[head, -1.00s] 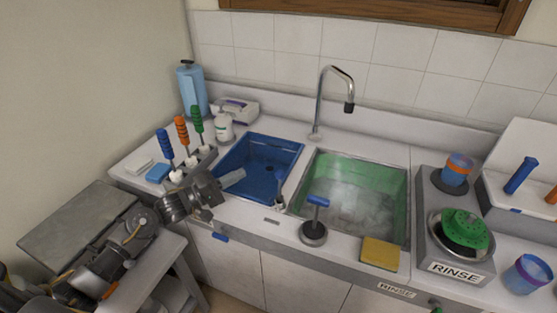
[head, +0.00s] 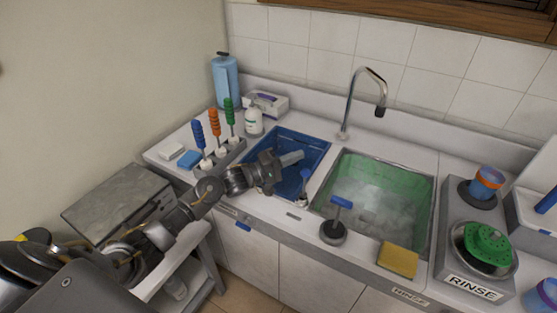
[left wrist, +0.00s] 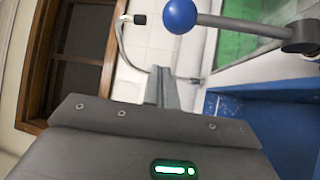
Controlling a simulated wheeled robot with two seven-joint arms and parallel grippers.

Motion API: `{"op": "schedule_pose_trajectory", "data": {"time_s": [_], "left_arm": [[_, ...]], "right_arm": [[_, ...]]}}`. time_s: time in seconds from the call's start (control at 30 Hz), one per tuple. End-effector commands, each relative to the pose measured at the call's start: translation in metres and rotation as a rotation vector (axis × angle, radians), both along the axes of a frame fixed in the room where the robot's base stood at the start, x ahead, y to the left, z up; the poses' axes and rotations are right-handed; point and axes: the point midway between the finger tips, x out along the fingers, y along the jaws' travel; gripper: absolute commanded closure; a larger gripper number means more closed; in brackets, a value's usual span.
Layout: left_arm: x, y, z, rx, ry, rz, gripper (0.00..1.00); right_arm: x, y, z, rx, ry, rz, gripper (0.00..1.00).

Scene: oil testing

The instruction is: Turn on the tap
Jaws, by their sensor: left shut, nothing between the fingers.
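The metal tap (head: 349,103) has a curved spout with a dark tip and stands at the back counter behind the two basins. Its spout also shows in the left wrist view (left wrist: 121,42). A short lever with a blue knob (head: 305,177) stands between the basins near the front; a grey rod with a blue ball (left wrist: 180,15) shows close up in the left wrist view. My left gripper (head: 298,157) is shut and empty over the blue basin, left of the lever and apart from it. My right gripper is not in view.
The blue basin (head: 318,146) lies left of the green basin (head: 430,190), which holds cloudy water. A blue T-handle on a round base (head: 334,232) and a yellow sponge (head: 398,259) sit at the front edge.

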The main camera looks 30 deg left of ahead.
Motion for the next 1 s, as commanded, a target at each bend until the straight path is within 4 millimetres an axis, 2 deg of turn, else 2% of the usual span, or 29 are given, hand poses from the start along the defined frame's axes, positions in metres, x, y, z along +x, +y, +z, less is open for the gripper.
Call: {"op": "schedule_pose_trajectory", "data": {"time_s": [0.1,0.33,0.77,1.0], "left_arm": [[-0.015,-0.010,-0.001,0.001,0.005,-0.001,1.00],[-0.031,-0.019,-0.006,0.000,0.000,0.000,1.00],[-0.034,-0.020,-0.008,0.000,-0.001,0.001,1.00],[-0.037,-0.022,-0.010,-0.005,-0.044,-0.002,1.00]], "right_arm": [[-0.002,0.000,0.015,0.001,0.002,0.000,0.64],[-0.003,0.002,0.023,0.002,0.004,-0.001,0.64],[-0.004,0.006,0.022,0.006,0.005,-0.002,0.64],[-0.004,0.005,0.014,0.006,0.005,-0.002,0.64]]}}
